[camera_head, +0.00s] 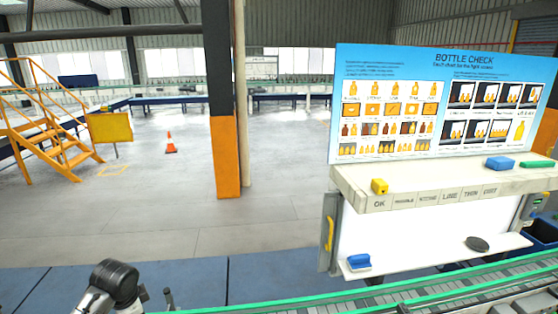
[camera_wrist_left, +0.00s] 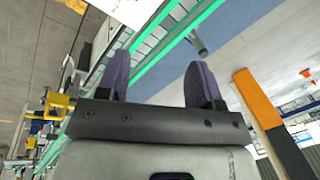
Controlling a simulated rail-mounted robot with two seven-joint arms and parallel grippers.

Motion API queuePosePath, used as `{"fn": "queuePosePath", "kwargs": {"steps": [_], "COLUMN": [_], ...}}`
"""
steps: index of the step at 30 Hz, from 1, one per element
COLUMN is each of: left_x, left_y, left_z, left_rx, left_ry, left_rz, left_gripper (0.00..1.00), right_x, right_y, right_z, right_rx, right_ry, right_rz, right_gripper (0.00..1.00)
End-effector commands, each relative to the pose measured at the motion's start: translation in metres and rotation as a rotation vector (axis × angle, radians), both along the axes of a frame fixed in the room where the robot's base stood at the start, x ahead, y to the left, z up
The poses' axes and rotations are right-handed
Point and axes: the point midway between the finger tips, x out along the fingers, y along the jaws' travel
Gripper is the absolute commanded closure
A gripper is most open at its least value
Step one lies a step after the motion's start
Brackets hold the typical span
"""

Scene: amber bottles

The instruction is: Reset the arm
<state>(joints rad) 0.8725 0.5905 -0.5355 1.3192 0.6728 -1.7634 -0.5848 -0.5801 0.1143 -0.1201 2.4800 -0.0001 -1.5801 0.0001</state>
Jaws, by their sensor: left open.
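My left gripper (camera_wrist_left: 160,82) shows in the left wrist view with its two dark purple fingers spread apart. Nothing is between them. Beyond the fingers is the green-edged conveyor (camera_wrist_left: 190,22), which runs diagonally across that picture, apart from the fingers as far as I can tell. In the head view only a black and white part of my left arm shows at the bottom left, and the gripper's fingers cannot be made out. My right arm and right gripper are in neither view. No loose amber bottle can be made out, only printed ones on the board.
The conveyor (camera_head: 420,294) crosses the bottom right. Behind it stands a bottle check board (camera_head: 385,58) over a white shelf (camera_head: 350,178) with yellow, blue and green items. An orange and black post (camera_head: 226,155), yellow stairs (camera_head: 62,150) and a cone (camera_head: 170,144) stand farther back. Open floor lies left.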

Motion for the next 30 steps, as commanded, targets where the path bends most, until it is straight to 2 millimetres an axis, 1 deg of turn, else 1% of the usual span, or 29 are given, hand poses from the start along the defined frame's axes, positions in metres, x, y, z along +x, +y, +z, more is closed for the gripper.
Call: {"fn": "queuePosePath", "kwargs": {"steps": [1,4,8,9,10,12,13,14,16,18,20,21,23,24,26,27,29,30], "left_x": [0.005,0.014,0.016,0.013,0.01,-0.003,-0.01,-0.018,-0.041,-0.066,-0.088,-0.103,-0.127,-0.142,-0.165,-0.181,-0.204,-0.22], "left_y": [-0.006,-0.018,-0.046,-0.056,-0.064,-0.083,-0.091,-0.099,-0.115,-0.127,-0.134,-0.137,-0.141,-0.143,-0.145,-0.146,-0.148,-0.15], "left_z": [0.016,0.056,0.113,0.127,0.135,0.148,0.151,0.152,0.15,0.143,0.132,0.124,0.111,0.1,0.084,0.073,0.055,0.042], "left_rx": [0.017,0.031,-0.004,-0.023,-0.041,-0.088,-0.109,-0.133,-0.187,-0.232,-0.26,-0.276,-0.299,-0.313,-0.33,-0.339,-0.353,-0.361], "left_ry": [-0.078,-0.262,-0.508,-0.575,-0.623,-0.718,-0.754,-0.787,-0.846,-0.879,-0.889,-0.887,-0.873,-0.856,-0.821,-0.793,-0.741,-0.701], "left_rz": [0.046,0.145,0.223,0.24,0.252,0.273,0.282,0.289,0.305,0.317,0.326,0.336,0.356,0.371,0.397,0.415,0.442,0.461], "left_gripper": [0.4,0.4,0.4,0.4,0.4,0.4,0.4,0.4,0.4,0.4,0.4,0.4,0.4,0.4,0.4,0.4,0.4,0.4], "right_x": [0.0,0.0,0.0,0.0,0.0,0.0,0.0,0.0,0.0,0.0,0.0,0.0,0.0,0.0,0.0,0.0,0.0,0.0], "right_y": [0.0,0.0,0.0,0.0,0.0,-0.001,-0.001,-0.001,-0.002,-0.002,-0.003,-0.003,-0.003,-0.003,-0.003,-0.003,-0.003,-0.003], "right_z": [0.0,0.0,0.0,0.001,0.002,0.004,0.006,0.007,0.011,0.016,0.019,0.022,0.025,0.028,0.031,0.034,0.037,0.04], "right_rx": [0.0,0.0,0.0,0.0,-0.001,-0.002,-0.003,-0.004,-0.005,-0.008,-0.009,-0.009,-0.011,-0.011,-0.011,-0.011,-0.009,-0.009], "right_ry": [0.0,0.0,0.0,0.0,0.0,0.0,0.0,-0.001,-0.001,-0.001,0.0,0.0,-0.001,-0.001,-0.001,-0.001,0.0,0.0], "right_rz": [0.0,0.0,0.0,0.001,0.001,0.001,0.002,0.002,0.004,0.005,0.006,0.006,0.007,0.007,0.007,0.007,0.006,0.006], "right_gripper": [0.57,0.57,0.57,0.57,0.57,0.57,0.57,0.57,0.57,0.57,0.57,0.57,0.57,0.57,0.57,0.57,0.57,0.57]}}
